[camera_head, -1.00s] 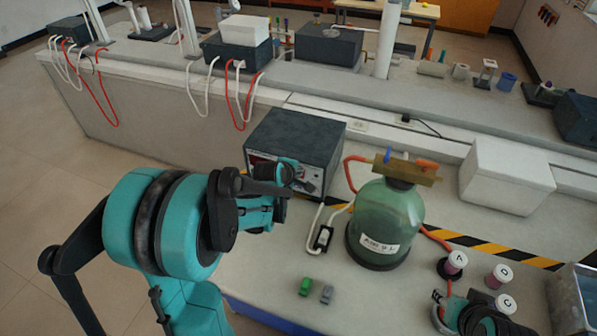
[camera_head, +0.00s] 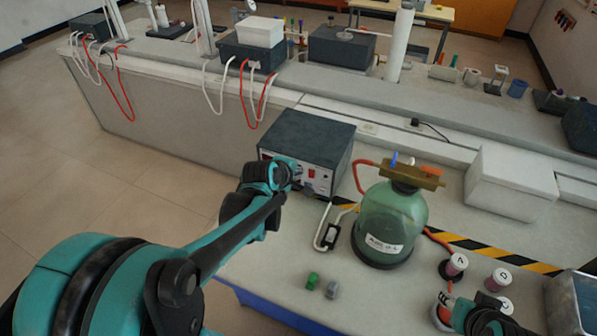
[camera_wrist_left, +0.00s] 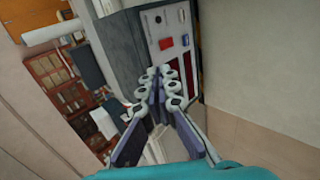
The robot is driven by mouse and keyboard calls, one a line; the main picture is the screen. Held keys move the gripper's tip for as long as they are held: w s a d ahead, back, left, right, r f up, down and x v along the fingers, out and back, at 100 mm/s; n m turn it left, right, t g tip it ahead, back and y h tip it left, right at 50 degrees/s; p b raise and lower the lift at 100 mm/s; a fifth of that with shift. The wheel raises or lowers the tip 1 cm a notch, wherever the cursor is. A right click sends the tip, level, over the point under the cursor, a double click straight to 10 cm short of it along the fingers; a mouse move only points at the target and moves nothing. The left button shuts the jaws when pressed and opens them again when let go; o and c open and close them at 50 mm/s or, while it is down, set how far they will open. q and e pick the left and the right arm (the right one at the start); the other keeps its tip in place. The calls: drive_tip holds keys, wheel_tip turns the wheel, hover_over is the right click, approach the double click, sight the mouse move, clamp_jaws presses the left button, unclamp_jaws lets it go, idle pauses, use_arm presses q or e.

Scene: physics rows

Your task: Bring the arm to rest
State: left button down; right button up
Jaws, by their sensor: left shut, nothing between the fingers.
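My left arm comes in from the lower left. Its gripper (camera_head: 304,184) is at the front panel of a dark grey power box (camera_head: 322,137). In the left wrist view the gripper's fingers (camera_wrist_left: 166,76) are together and empty, in front of the box's panel with its red display and switch (camera_wrist_left: 165,44). Whether the fingertips touch the panel I cannot tell. My right gripper (camera_head: 445,308) shows only partly at the lower right, near the white-capped vials; its finger state is unclear.
A green glass bottle (camera_head: 386,222) with a brass-coloured top and red hose stands right of the box. Two small weights, green (camera_head: 312,281) and grey (camera_head: 332,290), lie on the near bench. Floor is open at left.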

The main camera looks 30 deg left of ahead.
idle(0.3)
use_arm(q)
drive_tip(key=s+d+f+m+g+b, duration=0.1)
drive_tip(key=s+d+m+b, duration=0.1)
drive_tip(key=s+d+m, duration=0.3)
drive_tip(key=s+d+f+m+g+b, duration=0.1)
drive_tip(key=s+d+m, duration=0.5)
drive_tip(key=s+m, duration=0.7)
drive_tip(key=shift+s+d+f+m+g+h+b, duration=0.2)
drive_tip(key=shift+s+f+m+g+h+b, duration=0.1)
drive_tip(key=shift+s+f+b, duration=0.25)
